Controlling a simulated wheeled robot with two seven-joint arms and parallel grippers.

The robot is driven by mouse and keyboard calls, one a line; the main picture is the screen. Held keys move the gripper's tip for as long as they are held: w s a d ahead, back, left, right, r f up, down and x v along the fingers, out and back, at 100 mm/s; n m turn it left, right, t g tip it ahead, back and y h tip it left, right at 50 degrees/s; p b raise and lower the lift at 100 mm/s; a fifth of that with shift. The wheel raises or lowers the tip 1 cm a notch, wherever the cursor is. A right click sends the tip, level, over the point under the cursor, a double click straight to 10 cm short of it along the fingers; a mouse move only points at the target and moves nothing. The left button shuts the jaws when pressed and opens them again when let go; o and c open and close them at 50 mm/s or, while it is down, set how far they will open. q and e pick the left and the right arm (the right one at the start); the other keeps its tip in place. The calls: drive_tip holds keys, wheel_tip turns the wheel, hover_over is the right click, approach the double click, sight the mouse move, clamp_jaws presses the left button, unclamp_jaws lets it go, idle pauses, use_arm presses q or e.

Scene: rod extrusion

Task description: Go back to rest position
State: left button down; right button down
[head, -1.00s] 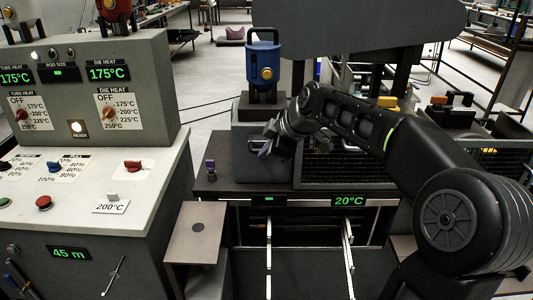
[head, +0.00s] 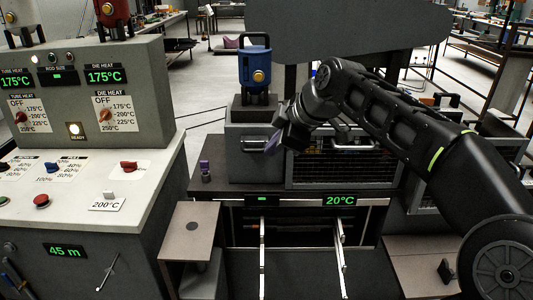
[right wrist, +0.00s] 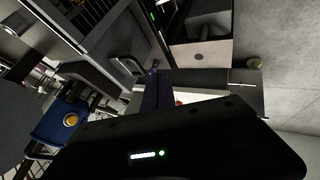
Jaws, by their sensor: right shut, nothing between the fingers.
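My right arm reaches in from the right side of the head view. Its gripper (head: 273,145) hangs in the air in front of the grey machine, tilted down and left. It is shut and holds nothing. In the right wrist view the dark closed fingers (right wrist: 155,92) show in the middle, with the black hand below them. My left arm and gripper are not in view.
A blue canister (head: 254,70) stands on the grey machine behind my right gripper. A control console (head: 95,180) with knobs and green displays fills the left. A small purple-topped peg (head: 205,172) and a brown plate (head: 190,230) sit in front. A 20°C display (head: 340,201) is below the gripper.

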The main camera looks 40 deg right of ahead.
drive_tip(key=shift+s+r, duration=0.2)
drive_tip(key=shift+r, duration=0.05)
idle(0.4)
